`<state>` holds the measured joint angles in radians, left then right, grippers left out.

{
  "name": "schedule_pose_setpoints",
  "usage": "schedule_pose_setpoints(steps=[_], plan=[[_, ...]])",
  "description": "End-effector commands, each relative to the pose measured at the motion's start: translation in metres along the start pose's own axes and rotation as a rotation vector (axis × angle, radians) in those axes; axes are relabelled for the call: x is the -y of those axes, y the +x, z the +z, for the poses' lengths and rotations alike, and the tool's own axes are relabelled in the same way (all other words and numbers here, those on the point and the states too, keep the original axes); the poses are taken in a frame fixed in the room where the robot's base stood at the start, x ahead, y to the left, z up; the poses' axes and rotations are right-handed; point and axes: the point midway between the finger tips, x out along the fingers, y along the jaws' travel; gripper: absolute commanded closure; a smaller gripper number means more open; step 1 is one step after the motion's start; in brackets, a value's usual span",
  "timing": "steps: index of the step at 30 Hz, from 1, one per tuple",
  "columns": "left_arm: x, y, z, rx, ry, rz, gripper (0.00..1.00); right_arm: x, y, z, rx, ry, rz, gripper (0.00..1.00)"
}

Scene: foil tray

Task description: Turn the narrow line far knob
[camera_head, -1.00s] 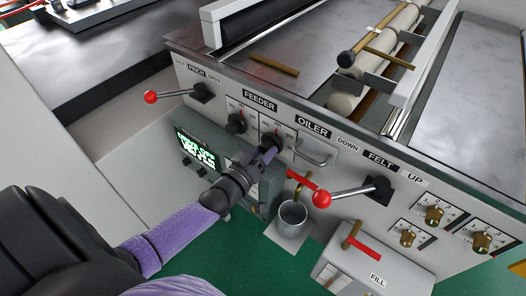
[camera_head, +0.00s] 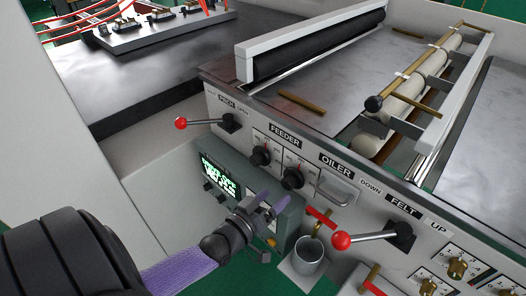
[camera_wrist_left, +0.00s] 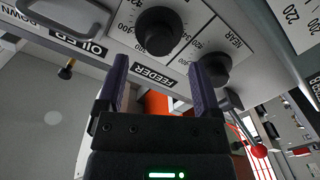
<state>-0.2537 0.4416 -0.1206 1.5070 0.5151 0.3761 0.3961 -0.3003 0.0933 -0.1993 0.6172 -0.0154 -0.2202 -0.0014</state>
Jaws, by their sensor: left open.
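The feeder panel has two black knobs, a left one (camera_head: 260,157) and a right one (camera_head: 292,178). In the left wrist view, the feeder knob at right (camera_wrist_left: 215,68) has a "NEAR" label; the other feeder knob (camera_wrist_left: 158,30) shows numbers, with no readable name. Brass knobs (camera_head: 457,268) sit on panels at the lower right, their labels too small to read. I cannot tell which knob is the narrow line far one. My left gripper (camera_head: 268,204) is open and empty, below the feeder knobs and apart from them. My right gripper is out of view.
A pinch lever (camera_head: 181,123) and felt lever (camera_head: 342,240) with red balls stick out on either side. A grey display box (camera_head: 215,170) is near my left gripper. A metal cup (camera_head: 309,262) stands below the oiler handle (camera_head: 336,190).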

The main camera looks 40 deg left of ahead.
Motion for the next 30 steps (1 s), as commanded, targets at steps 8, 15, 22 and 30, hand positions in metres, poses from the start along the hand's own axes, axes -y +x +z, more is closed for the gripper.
schedule_pose_setpoints(steps=[8, 15, 22, 30], plan=[[0.0, -0.05, 0.0, 0.001, 0.0, -0.001, 0.16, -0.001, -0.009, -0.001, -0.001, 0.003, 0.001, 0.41], [0.0, -0.052, 0.0, -0.001, -0.001, 0.0, 0.16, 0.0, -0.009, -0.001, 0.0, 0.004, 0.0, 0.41], [0.001, -0.053, 0.003, 0.006, 0.003, -0.005, 0.16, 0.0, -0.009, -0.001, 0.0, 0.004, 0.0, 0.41], [0.072, -0.132, 0.181, 0.611, 0.265, -0.255, 0.16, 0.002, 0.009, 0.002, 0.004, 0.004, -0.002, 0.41]])
